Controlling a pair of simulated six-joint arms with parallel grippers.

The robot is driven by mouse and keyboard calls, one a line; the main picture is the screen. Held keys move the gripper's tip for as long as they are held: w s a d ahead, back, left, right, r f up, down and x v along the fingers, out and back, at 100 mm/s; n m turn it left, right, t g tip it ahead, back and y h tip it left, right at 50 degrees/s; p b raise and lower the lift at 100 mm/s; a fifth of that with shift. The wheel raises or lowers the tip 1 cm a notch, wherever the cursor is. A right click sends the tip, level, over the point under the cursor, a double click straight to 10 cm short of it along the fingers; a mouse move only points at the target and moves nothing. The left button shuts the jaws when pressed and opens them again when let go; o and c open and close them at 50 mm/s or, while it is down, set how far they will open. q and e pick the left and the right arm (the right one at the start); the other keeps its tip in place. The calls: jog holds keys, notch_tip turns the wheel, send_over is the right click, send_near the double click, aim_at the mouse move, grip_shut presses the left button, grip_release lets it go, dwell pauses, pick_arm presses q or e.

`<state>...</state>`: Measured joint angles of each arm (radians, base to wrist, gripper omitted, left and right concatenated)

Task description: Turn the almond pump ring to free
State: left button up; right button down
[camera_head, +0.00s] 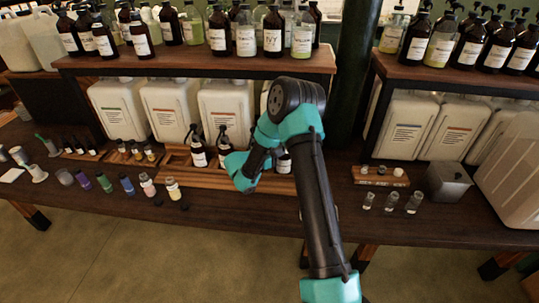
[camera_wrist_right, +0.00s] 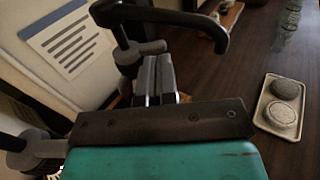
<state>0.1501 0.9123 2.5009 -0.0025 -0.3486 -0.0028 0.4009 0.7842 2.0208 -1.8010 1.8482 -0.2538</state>
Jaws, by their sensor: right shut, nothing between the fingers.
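Brown pump bottles with black pumps and white labels stand in a wooden tray on the workbench in the head view, among them a left bottle (camera_head: 198,158) and one beside it (camera_head: 224,148). Another bottle (camera_head: 284,164) is partly behind my right arm. I cannot read which is almond. My right gripper (camera_wrist_right: 157,68) is shut and empty in the wrist view. Its fingertips are close to a black pump head (camera_wrist_right: 170,18) with a long curved spout and a dark collar below. Whether they touch it I cannot tell. My left gripper is out of view.
Large white jugs (camera_head: 172,108) stand behind the tray under a shelf (camera_head: 190,66) full of bottles. Small coloured bottles (camera_head: 126,184) stand to the left. Glass flasks (camera_head: 391,200) stand to the right. A pale dish (camera_wrist_right: 266,125) with two round stones lies beside the gripper.

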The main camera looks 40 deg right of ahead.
jog(key=shift+x, duration=0.75)
jog(key=shift+s+d, duration=0.2)
jog(key=s+v, duration=0.2)
jog(key=v, duration=1.1)
jog(key=shift+a, duration=0.7)
jog(key=shift+w, duration=0.1)
